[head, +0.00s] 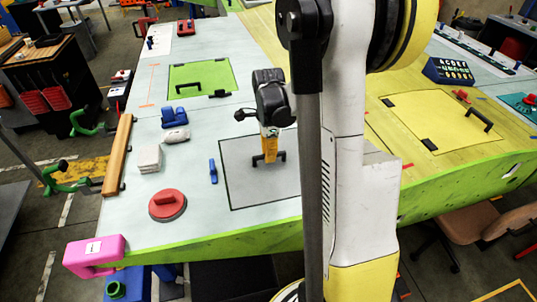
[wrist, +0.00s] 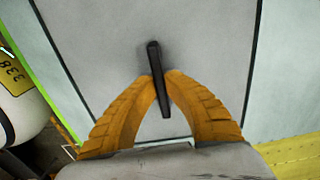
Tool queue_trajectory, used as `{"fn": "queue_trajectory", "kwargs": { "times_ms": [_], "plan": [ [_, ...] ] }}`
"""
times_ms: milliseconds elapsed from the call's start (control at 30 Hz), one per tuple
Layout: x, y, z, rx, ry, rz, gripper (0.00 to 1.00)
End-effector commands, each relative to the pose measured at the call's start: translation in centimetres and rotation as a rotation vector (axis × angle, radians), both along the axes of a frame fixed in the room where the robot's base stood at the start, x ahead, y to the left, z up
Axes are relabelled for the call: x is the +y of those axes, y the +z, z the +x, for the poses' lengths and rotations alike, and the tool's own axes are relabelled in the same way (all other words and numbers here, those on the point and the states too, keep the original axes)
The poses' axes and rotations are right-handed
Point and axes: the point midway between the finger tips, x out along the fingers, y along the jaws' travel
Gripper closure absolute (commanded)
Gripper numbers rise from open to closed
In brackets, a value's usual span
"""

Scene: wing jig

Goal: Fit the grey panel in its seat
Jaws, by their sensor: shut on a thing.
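The grey panel (head: 248,185) lies at the seat outlined on the pale wing skin, with its sides roughly in line with that outline. A thin dark line shows along its left and near edges; my arm hides its right part. I cannot tell whether it is fully down or slightly above the surface. My gripper (head: 269,156) is over the panel, shut on its black bar handle. In the wrist view, the orange fingers (wrist: 163,82) pinch the black handle (wrist: 156,62) from both sides, and grey panel (wrist: 100,35) surrounds it.
A green panel (head: 218,75) and a yellow panel (head: 420,122) lie on the wing. A red round suction-like tool (head: 167,205), a blue clamp (head: 213,171), white blocks (head: 150,159) and a wooden bar (head: 117,155) lie left of the grey panel. A pink block (head: 93,256) is at the near left corner.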

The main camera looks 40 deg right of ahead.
Motion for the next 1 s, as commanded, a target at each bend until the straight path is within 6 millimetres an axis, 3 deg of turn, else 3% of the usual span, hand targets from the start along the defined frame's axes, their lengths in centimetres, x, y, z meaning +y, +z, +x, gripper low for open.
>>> {"fn": "queue_trajectory", "kwargs": {
  "times_ms": [67, 167, 200, 567, 1000],
  "plan": [
    [0.0, 0.0, 0.0, 0.001, 0.000, 0.000, 1.00],
    [0.0, 0.0, 0.0, 0.001, 0.000, 0.000, 0.68],
    [0.0, 0.0, 0.0, 0.001, 0.000, 0.000, 0.67],
    [0.0, 0.7, 0.0, 0.000, 0.000, 0.000, 0.67],
    [0.0, 9.5, -0.1, 0.001, 0.000, 0.000, 0.67]
  ]
}}
